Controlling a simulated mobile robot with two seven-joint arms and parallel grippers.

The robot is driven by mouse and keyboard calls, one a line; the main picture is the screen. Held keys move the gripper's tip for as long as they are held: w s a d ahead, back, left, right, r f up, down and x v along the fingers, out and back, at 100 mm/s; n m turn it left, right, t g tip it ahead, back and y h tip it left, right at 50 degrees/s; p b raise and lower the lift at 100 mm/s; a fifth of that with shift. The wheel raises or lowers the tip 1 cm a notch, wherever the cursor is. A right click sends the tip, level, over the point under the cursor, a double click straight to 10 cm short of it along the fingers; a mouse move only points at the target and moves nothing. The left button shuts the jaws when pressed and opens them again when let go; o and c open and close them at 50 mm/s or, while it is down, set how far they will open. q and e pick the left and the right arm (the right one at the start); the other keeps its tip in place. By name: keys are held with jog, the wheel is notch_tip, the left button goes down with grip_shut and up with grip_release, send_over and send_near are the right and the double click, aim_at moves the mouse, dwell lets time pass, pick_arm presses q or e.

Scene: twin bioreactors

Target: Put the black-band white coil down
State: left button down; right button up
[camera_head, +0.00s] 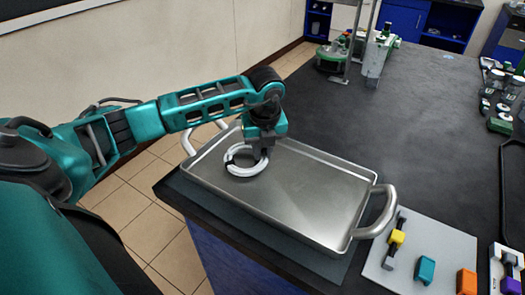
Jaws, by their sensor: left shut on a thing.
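The white coil (244,170) with black bands is at the left part of the metal tray (318,196). My left gripper (261,155) comes down from above and is shut on the coil's right side. The coil looks nearly flat and low over the tray floor; I cannot tell whether it touches it. The tray has a raised rim and a handle at each end, and it stands at the corner of the dark bench. My right gripper is not in view.
A light grey mat (420,252) beside the tray holds a yellow-and-black tool (397,238), a teal block (425,270) and an orange block (466,281). Lab equipment (333,55) stands at the back, with more at the right edge. The middle of the bench (400,125) is clear.

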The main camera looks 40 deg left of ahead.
pick_arm(q)
jog(key=shift+f, duration=0.3)
jog(key=shift+f, duration=0.1)
jog(key=c, duration=1)
grip_release()
jog(key=shift+c, duration=0.2)
notch_tip(320, 180, up, 12)
jog(key=s+d, duration=0.1)
jog(key=shift+d, duration=0.2)
jog(key=shift+s, duration=0.1)
